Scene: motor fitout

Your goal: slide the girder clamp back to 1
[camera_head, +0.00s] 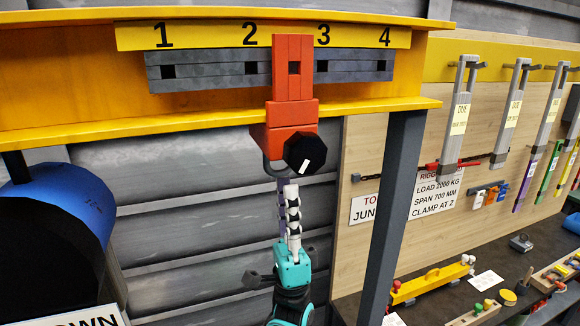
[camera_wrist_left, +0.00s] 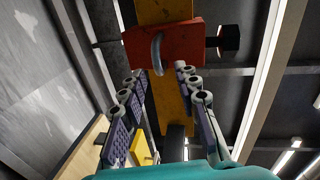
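The red girder clamp (camera_head: 292,85) hangs on the yellow girder (camera_head: 60,85), with its upper part between the marks 2 and 3. A black knob (camera_head: 305,153) is on its lower block, and a grey shackle (camera_head: 272,166) hangs under it. My left gripper (camera_head: 288,188) points up just below the clamp. In the left wrist view my left gripper (camera_wrist_left: 160,74) is open, its fingers apart. There the clamp (camera_wrist_left: 185,46) is ahead of the fingers and the shackle (camera_wrist_left: 158,54) lies near the gap between the fingertips. I cannot tell whether they touch. My right gripper is not in view.
A yellow number strip (camera_head: 200,36) with 1 to 4 sits above a grey slotted bar (camera_head: 205,72). A dark post (camera_head: 395,215) stands right of my left arm. A blue drum-like object (camera_head: 80,210) is at left. A tool board (camera_head: 440,140) is at right.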

